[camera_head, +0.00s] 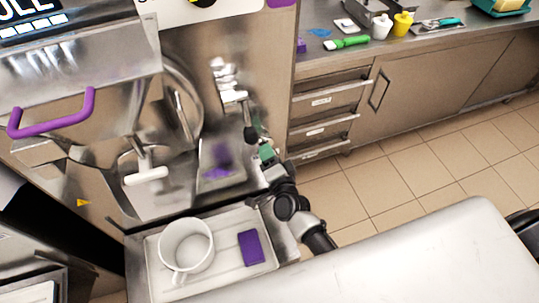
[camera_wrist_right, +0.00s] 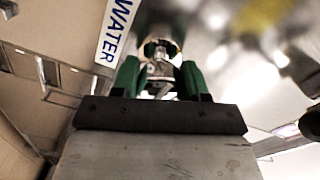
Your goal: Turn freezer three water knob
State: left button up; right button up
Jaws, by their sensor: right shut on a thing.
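The freezer (camera_head: 245,40) with purple handle and metal front stands at the left in the head view. On its right side is a metal tap fitting (camera_head: 228,85) with a dark knob (camera_head: 250,134) at its lower end. My right gripper (camera_head: 265,150), with green fingers, is at that knob. In the right wrist view the fingers of my gripper (camera_wrist_right: 160,78) are closed on a small metal part under a round fitting (camera_wrist_right: 160,42). A white WATER label (camera_wrist_right: 116,30) is beside it. The fingers partly hide the knob. My left gripper is not in view.
A tray (camera_head: 215,225) below the freezer holds a white jug (camera_head: 186,246) and a purple block (camera_head: 251,247). A counter (camera_head: 340,65) with bottles and a green-handled brush (camera_head: 347,42) is at the back right. The tiled floor is clear.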

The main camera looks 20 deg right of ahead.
jog(key=o, duration=0.9)
jog(key=s+b, duration=0.1)
jog(key=s, duration=1)
jog(key=shift+d, duration=0.25)
